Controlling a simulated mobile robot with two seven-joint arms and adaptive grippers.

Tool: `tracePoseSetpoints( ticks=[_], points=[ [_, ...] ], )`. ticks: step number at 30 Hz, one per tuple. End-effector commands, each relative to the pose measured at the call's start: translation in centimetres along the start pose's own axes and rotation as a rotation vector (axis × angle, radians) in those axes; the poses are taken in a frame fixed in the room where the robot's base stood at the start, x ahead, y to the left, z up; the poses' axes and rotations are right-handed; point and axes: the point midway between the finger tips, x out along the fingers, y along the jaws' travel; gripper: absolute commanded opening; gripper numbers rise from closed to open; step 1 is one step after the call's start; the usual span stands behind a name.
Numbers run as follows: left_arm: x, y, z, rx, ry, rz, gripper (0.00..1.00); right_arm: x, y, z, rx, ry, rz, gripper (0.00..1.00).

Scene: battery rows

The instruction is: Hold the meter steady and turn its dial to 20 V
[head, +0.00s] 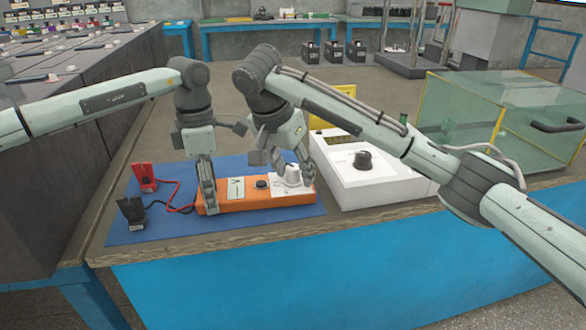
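The orange meter (255,201) lies on a blue mat (170,228) at the front of the bench. It has a small display (236,188), a black round socket or button and a white dial (292,177) on a white plate at its right end. My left gripper (208,194) is at the meter's left end, one finger down over its front side; the other finger is mostly hidden. My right gripper (292,168) points down over the dial with a finger on either side of the knob. Whether these fingers touch it is not clear. The dial's scale is too small to read.
A red clamp (144,177) and a black clamp (131,213) lie left of the meter with cables. A white box (370,185) with a black knob stands close on the right. A clear green-tinted case (510,115) is farther right. Dark battery rows (70,75) line the left.

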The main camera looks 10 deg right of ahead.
Motion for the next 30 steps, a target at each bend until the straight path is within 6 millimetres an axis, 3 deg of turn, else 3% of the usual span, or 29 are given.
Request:
tracePoseSetpoints(
  ticks=[11,24,30],
  points=[
    [0.0,-0.2,0.1,0.006,0.001,-0.003,0.39,-0.8,-0.1,-0.3,0.003,0.006,-0.005,0.48],
    [0.1,-0.2,0.1,0.008,0.001,-0.004,0.39,-9.3,0.0,-0.2,0.002,0.007,-0.003,0.48],
    [0.1,-0.2,0.1,0.008,0.001,-0.004,0.39,-11.5,0.0,-0.1,0.001,0.003,-0.001,0.48]
  ],
)
